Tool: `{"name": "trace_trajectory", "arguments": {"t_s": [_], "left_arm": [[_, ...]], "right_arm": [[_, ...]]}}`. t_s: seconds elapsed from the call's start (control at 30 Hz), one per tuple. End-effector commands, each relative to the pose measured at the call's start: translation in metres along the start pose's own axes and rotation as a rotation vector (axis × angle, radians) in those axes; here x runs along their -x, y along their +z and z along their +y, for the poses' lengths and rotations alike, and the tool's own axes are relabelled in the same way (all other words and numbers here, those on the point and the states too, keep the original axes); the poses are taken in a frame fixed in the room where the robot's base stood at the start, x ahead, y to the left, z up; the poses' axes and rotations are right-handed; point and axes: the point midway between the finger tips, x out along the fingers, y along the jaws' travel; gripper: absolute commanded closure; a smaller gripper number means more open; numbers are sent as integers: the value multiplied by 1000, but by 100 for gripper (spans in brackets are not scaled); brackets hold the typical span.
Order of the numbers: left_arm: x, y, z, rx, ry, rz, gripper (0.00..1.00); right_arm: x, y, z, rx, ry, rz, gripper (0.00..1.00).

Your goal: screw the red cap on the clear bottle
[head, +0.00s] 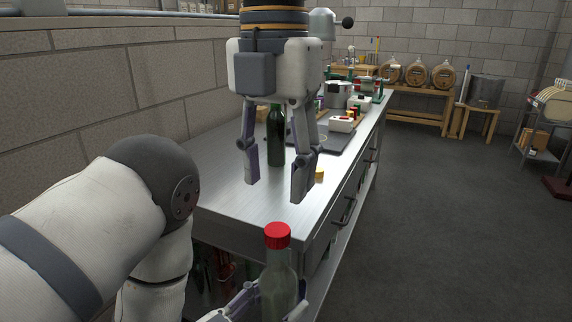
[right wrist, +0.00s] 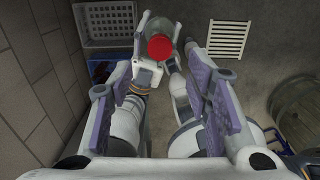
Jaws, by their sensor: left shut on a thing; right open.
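The clear bottle (head: 278,286) stands upright at the bottom of the head view, in front of the steel bench, its base out of view. The red cap (head: 277,235) sits on top of its neck; how tightly it is on cannot be told. My left gripper (head: 268,304) is shut on the bottle's body, partly cut off by the frame edge. My right gripper (head: 275,187) is open and empty, pointing down above the cap and apart from it. In the right wrist view the red cap (right wrist: 159,47) shows beyond the open fingers (right wrist: 162,98).
The steel bench (head: 232,188) runs away behind the grippers. A dark green bottle (head: 277,145) stands on it behind my right gripper, near a small yellow thing (head: 319,175) and a dark tray (head: 332,143). The floor (head: 430,220) at the right is clear.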

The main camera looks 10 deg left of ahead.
Motion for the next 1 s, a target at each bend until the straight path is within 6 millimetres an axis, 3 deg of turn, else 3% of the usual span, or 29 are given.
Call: {"name": "trace_trajectory", "arguments": {"t_s": [0.33,0.7,1.0], "left_arm": [[0,-2,0,-1,0,5,100],[0,-2,0,-1,0,5,100],[0,-2,0,-1,0,5,100]], "right_arm": [[-2,0,0,8,0,-1,55],[-61,-1,0,8,-1,1,55],[-80,-1,0,6,2,-1,55]]}}
